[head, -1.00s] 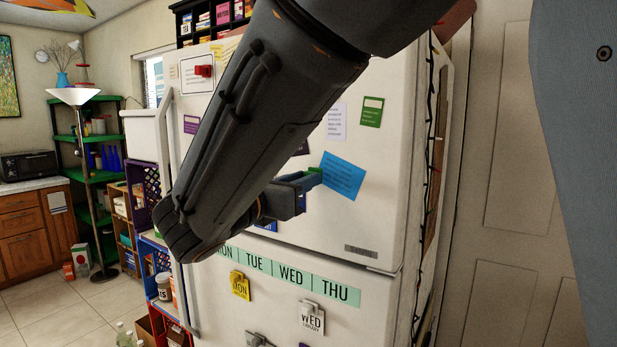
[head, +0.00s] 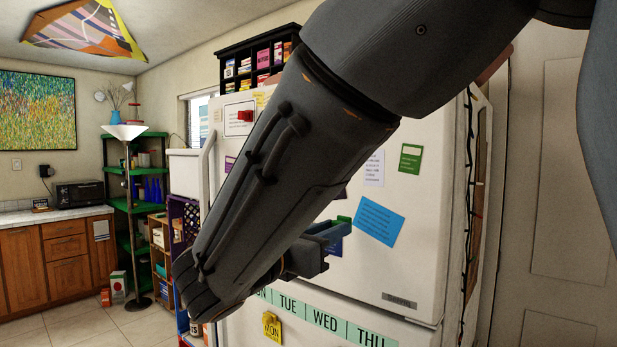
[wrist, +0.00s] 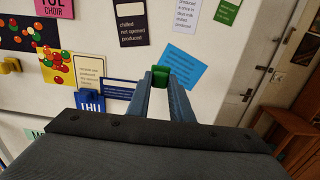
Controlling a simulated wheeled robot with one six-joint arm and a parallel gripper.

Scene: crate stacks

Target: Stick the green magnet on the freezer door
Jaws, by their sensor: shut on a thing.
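The green magnet (wrist: 160,76) is between the fingertips of my gripper (wrist: 161,80) in the wrist view. My gripper is shut on it and points at the white freezer door (wrist: 250,62). In the head view a bit of the green magnet (head: 343,219) shows at the tip of my gripper (head: 336,226), in front of the freezer door (head: 420,235). A blue paper (head: 380,221) is on the door just right of the fingertips. I cannot tell whether the magnet touches the door. My arm hides much of the door's left part.
A red magnet (head: 245,115) and a green card (head: 410,158) are on the door. A blue THU clip (wrist: 90,102) is near my gripper in the wrist view. A day strip (head: 325,321) runs below. Shelves (head: 140,210) stand left of the fridge.

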